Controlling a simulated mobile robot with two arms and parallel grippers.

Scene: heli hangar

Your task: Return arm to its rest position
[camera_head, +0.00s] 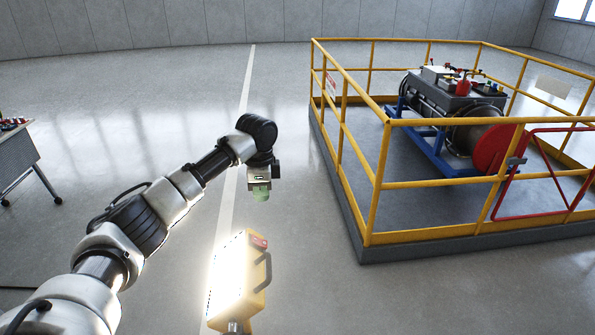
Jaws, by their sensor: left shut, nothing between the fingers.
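My left arm comes in from the lower left and reaches out over the grey floor. At its end my left gripper (261,194) points downward, shut and empty, with greenish fingertips. It hangs in the air above and just behind a lit yellow work lamp (257,272), and looks apart from it. My right arm and right gripper are not in view.
A yellow-railed platform (375,185) stands at the right, with a machine (450,105) on a blue stand inside and a red gate (550,180). A table (18,155) with small items is at the left edge.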

